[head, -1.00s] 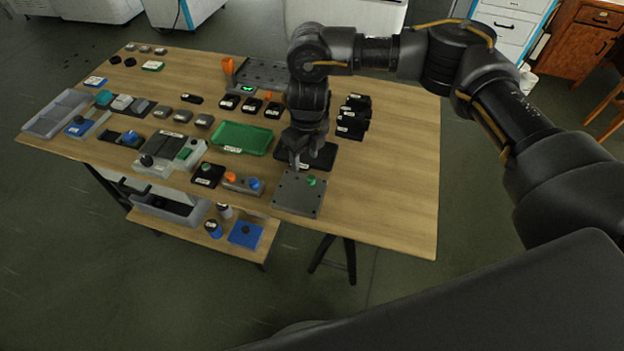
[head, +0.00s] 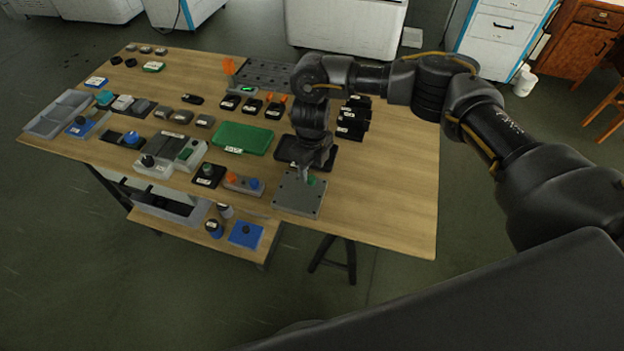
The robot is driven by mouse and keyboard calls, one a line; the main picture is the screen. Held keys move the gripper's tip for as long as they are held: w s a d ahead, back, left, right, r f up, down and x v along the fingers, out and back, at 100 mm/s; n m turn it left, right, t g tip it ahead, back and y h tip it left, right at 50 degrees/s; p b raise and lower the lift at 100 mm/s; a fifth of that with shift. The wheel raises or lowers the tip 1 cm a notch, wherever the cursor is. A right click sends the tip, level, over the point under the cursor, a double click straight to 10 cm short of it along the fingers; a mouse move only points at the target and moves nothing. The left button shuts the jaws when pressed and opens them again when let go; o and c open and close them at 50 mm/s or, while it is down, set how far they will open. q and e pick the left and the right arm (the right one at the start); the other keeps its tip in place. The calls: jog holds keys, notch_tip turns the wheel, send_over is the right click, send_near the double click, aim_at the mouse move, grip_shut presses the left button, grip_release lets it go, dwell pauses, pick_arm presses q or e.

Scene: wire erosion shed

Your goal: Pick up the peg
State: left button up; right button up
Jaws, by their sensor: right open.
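A small green peg (head: 312,181) stands on a grey square plate (head: 297,203) near the front edge of the wooden table. My right gripper (head: 307,177) is open and points down over the plate. Its fingertips are right at the green peg and hide part of it. I cannot tell whether they touch it. My left gripper is not in view.
A black tray (head: 324,158) lies just behind the plate, partly behind my gripper. A green tray (head: 243,138) lies farther back. The table's right side (head: 400,190) is clear.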

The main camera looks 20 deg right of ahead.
aim_at(311, 178)
jog(key=shift+f, duration=1.95)
jog(key=c, duration=1.1)
